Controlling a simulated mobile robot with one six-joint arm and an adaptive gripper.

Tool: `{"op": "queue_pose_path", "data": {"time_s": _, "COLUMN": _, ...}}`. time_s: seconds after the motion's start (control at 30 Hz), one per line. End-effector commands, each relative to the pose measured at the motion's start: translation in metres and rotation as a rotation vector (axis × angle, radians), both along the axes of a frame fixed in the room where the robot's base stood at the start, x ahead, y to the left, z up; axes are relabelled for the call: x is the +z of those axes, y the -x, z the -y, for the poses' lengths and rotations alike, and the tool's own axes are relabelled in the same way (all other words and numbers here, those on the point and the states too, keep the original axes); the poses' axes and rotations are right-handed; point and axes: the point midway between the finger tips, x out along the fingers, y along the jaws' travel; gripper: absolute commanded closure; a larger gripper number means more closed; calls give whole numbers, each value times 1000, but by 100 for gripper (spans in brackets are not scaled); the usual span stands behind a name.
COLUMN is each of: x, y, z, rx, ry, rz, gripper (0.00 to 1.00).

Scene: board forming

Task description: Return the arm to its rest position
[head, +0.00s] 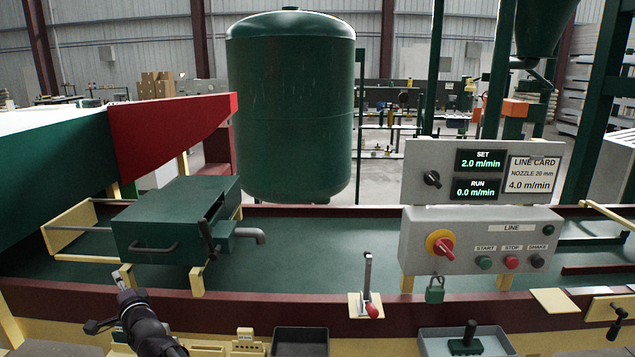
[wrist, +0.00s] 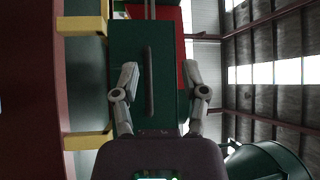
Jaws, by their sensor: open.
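My gripper (wrist: 160,68) is open and empty in the wrist view, its two grey fingers spread wide apart. A dark bar handle on the front of the green box (wrist: 140,105) shows beyond and between the fingers, not touching either. In the head view my dark arm rises from the bottom left edge, just in front of the green box (head: 165,215) with its handle and grey spout. The fingers are small and partly hidden there. How far the gripper is from the handle is hard to judge.
A control panel (head: 480,240) reads SET 2.0 and RUN 0.0 m/min, with a green padlock (head: 435,290) hanging below it. An upright lever (head: 367,285) stands on the maroon front rail. Trays (head: 300,342) line the bottom edge. A red and green beam (head: 170,130) is at upper left.

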Motion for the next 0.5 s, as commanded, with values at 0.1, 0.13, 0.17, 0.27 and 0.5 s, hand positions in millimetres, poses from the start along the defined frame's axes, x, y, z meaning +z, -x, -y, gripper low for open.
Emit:
{"op": "queue_pose_path", "data": {"time_s": 0.1, "x": -1, "y": -2, "z": 4, "rx": -2, "ry": 11, "rz": 0, "gripper": 43}}
{"op": "queue_pose_path", "data": {"time_s": 0.13, "x": -2, "y": -3, "z": 6, "rx": -2, "ry": 20, "rz": 1, "gripper": 43}}
{"op": "queue_pose_path", "data": {"time_s": 0.17, "x": -3, "y": -4, "z": 8, "rx": -3, "ry": 28, "rz": 1, "gripper": 43}}
{"op": "queue_pose_path", "data": {"time_s": 0.27, "x": -7, "y": -7, "z": 14, "rx": -3, "ry": 54, "rz": 0, "gripper": 43}}
{"op": "queue_pose_path", "data": {"time_s": 0.5, "x": -19, "y": -20, "z": 39, "rx": -9, "ry": 147, "rz": -1, "gripper": 43}}
